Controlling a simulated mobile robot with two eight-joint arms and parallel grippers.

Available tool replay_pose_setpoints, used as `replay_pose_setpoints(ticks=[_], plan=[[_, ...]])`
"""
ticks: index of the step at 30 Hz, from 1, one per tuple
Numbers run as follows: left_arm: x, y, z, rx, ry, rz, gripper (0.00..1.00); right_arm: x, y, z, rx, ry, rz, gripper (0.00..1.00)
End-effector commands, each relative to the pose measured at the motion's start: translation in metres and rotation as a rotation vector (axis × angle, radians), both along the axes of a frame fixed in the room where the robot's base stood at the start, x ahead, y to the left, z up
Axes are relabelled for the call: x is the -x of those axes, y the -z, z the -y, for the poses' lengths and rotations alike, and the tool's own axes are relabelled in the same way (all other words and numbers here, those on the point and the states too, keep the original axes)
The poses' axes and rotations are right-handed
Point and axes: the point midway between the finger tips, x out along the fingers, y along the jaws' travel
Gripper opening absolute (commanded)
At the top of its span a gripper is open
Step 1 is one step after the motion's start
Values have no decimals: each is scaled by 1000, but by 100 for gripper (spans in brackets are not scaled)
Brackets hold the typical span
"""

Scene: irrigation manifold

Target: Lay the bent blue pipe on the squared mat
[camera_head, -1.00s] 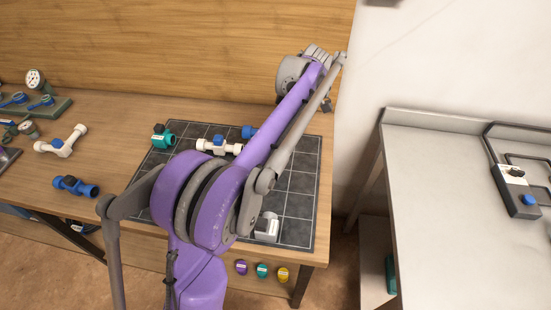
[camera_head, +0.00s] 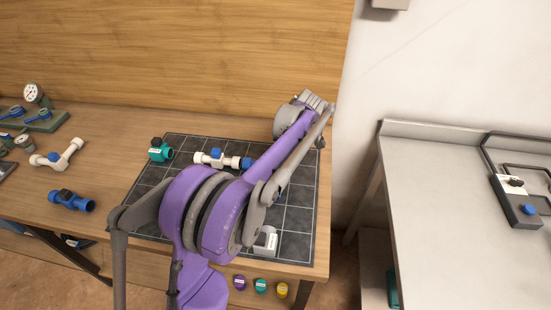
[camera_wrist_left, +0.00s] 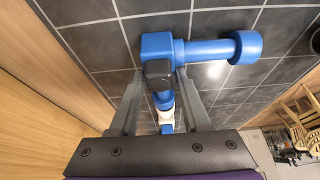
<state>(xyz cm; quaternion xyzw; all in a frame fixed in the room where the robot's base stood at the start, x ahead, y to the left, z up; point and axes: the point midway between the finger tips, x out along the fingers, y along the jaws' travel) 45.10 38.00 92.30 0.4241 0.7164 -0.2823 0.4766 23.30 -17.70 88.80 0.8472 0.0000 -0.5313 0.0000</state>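The bent blue pipe (camera_wrist_left: 216,49) has a dark block on its bend and one arm reaching right to a wide end in the left wrist view. In the head view one blue end (camera_head: 246,163) shows beside my arm, low over the squared mat (camera_head: 297,222); the rest is mostly hidden. I cannot tell whether it touches the mat. My left gripper (camera_wrist_left: 161,72) has its fingers close on both sides of the bend and appears shut on it. My right gripper is not in view.
On the mat lie a teal fitting (camera_head: 160,150), a white pipe with a blue part (camera_head: 207,160) close to the blue pipe, and a grey-white fitting (camera_head: 266,241) near the front. Another blue fitting (camera_head: 72,200) lies left of the mat. A wooden panel (camera_head: 180,60) stands behind.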

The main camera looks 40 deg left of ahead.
Motion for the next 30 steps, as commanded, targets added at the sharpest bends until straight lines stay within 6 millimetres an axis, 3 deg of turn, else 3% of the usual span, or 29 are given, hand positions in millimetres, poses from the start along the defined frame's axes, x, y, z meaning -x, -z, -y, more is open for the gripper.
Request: replay_pose_setpoints(ticks=[1, 5, 17, 30], plan=[[0, 0, 0, 0, 0, 0, 56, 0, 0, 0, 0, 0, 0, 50], [0, 0, 0, 0, 0, 0, 77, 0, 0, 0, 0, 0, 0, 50], [-1, -9, 2, 0, 1, 0, 77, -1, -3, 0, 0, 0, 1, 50], [-18, -90, 32, 1, 1, 1, 77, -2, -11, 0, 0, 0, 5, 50]])
